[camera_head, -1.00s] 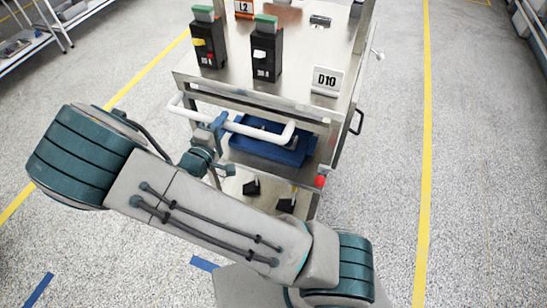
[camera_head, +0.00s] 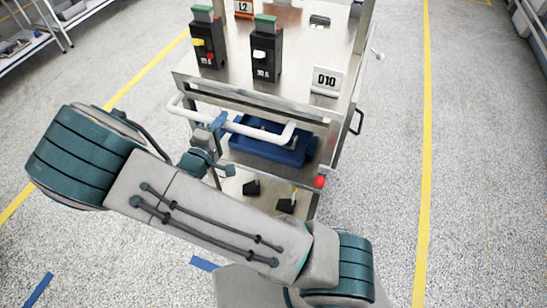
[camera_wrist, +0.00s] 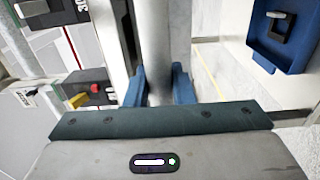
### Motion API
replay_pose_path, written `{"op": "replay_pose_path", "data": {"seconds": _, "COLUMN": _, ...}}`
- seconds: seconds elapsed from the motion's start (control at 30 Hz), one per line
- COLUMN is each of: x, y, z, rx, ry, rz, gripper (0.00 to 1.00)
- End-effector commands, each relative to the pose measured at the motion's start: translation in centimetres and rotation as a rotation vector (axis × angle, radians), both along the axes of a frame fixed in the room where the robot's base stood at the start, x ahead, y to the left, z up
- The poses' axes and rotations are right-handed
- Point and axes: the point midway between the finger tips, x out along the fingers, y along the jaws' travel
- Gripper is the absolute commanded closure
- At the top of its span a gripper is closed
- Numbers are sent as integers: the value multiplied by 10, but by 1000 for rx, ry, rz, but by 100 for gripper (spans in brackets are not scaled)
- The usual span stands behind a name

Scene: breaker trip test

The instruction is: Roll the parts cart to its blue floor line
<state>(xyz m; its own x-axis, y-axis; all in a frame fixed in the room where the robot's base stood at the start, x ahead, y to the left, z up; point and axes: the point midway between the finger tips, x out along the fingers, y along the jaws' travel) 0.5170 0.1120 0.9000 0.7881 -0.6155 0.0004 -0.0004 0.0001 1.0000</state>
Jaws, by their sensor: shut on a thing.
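The parts cart (camera_head: 300,93) is a steel cart with shelves, standing ahead of me in the head view. Its white push handle (camera_head: 258,134) sticks out from the near side. My gripper (camera_head: 217,124) is at the left part of this handle. In the wrist view the two blue fingers of my gripper (camera_wrist: 156,88) are shut around the pale handle bar (camera_wrist: 165,40). Pieces of blue floor line show at the lower left (camera_head: 40,289) and beside my arm (camera_head: 203,263). The part of the line between them and beyond my arm is bare floor or hidden.
A blue tray (camera_head: 270,143) lies on a shelf. Yellow lines (camera_head: 423,150) border the clear floor. A shelf rack (camera_head: 40,30) stands at the upper left.

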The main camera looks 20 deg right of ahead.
Motion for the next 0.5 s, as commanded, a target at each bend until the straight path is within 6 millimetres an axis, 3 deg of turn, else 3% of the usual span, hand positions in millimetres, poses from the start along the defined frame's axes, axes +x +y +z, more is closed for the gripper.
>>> {"op": "replay_pose_path", "data": {"seconds": 0.5, "x": -22, "y": 18, "z": -2, "rx": 1, "ry": 5, "rz": 6, "gripper": 100}}
